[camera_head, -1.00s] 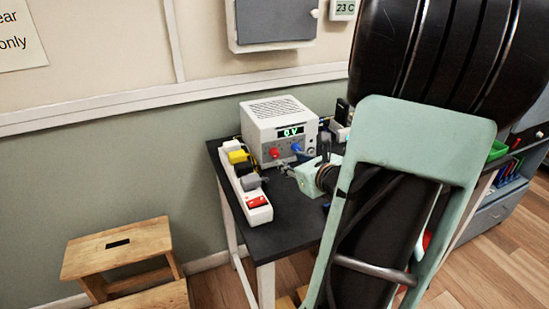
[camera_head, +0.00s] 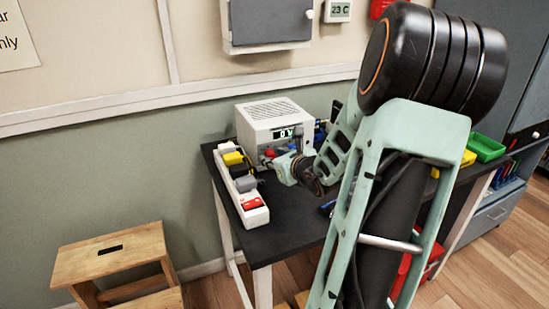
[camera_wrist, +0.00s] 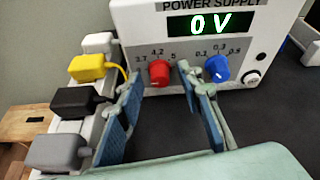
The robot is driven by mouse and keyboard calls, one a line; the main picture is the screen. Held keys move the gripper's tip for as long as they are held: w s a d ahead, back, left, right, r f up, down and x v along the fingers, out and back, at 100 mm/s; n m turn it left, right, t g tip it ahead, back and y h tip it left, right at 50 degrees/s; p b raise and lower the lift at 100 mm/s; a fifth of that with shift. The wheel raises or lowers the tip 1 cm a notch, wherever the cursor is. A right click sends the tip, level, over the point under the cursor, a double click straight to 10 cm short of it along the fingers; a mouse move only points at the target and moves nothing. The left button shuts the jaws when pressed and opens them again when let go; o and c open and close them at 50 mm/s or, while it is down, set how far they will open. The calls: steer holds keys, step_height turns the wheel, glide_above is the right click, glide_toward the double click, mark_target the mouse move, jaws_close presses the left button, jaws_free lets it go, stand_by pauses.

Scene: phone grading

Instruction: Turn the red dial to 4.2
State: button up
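The power supply (camera_head: 268,112) is a white box on the dark table, with a green display reading 0 V in the wrist view (camera_wrist: 210,22). Its red dial (camera_wrist: 159,73) is on the front left, with marks 3.7, 4.2 and 5 around it. The blue dial (camera_wrist: 216,67) is to its right, with marks around 0.3. My gripper (camera_wrist: 158,88) is open, its blue-padded fingers apart in front of the panel. The red dial lies between the fingertips in the picture; I cannot tell whether either touches it. In the head view my gripper (camera_head: 280,158) partly hides the dials.
A white power strip (camera_head: 252,211) with yellow, black and grey plugs and a red switch lies close to the left finger. A wooden step stool (camera_head: 110,250) stands left of the table. The dark table top (camera_head: 285,225) is bare in front.

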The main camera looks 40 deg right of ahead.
jaws_close()
steer(key=shift+r+p, duration=0.1)
steer(key=shift+p, duration=0.45)
steer(key=m+p, duration=0.1)
steer(key=p, duration=0.2)
steer(key=shift+d+r+y, duration=0.1)
steer(key=shift+y, duration=0.3)
steer(key=m+y+p, duration=0.1)
steer(key=p, duration=0.1)
steer(key=m+t+y+p, duration=0.1)
steer(key=m+p, duration=0.1)
steer(key=p, duration=0.1)
steer(key=shift+s+d+m, duration=0.1)
steer(key=shift+d+m, duration=0.1)
steer(key=shift+m, duration=0.1)
steer(key=m+t+y+p, duration=0.1)
steer(key=m+p, duration=0.1)
steer(key=f+m+p, duration=0.1)
steer(key=m+p, duration=0.1)
steer(key=shift+s+d+t+y, duration=0.1)
steer(key=shift+d+t+y, duration=0.05)
steer(key=shift+t+y, duration=0.25)
steer(key=m, duration=0.2)
steer(key=m+t+y+p, duration=0.1)
steer(key=m, duration=0.1)
steer(key=shift+f+m+t, duration=0.3)
steer(key=shift+f, duration=0.05)
